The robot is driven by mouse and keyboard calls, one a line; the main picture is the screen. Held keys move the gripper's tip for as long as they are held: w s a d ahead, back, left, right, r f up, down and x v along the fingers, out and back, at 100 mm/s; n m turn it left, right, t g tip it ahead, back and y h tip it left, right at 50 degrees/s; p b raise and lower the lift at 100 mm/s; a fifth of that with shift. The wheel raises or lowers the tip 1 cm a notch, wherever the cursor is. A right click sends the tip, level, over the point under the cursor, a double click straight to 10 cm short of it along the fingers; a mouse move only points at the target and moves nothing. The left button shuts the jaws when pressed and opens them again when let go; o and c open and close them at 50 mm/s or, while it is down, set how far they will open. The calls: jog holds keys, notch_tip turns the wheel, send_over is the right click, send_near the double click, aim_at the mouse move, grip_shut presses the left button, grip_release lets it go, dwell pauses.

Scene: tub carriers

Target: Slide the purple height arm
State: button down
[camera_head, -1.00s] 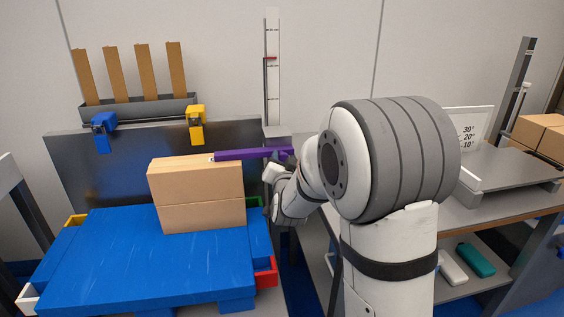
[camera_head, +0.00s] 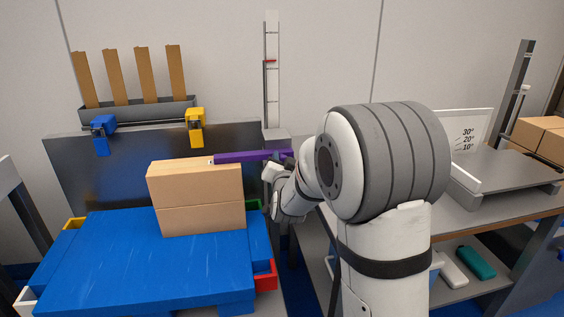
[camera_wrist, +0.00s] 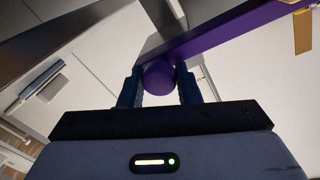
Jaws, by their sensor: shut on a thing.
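The purple height arm (camera_head: 240,157) is a long bar in the head view. It reaches left from near the scale post (camera_head: 270,95) to just above the top of the stacked cartons. In the wrist view the purple arm (camera_wrist: 225,30) runs diagonally across the top, with a round purple knob (camera_wrist: 159,78) below it. My gripper (camera_wrist: 158,84) is shut on that knob, one finger on each side. In the head view my gripper (camera_head: 276,176) is at the arm's right end, partly hidden by my wrist. A red marker (camera_head: 269,61) is high on the post.
Two brown cartons (camera_head: 200,200) are stacked on a blue pallet (camera_head: 150,265). Blue (camera_head: 102,135) and yellow (camera_head: 196,128) clamps sit on a rail behind. A grey workbench (camera_head: 480,215) with an angle card (camera_head: 466,135) stands at right.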

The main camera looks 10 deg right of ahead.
notch_tip(320, 180, up, 8)
jog(key=p, duration=0.2)
jog(key=shift+r+p, duration=0.2)
jog(key=shift+p, duration=0.1)
jog(key=c, duration=1.4)
grip_release()
jog(key=shift+r, duration=0.1)
jog(key=shift+o, duration=0.3)
jog(key=shift+f, duration=0.2)
jog(key=s+a+p, duration=0.1)
jog(key=s, duration=0.6)
jog(key=shift+s, duration=0.4)
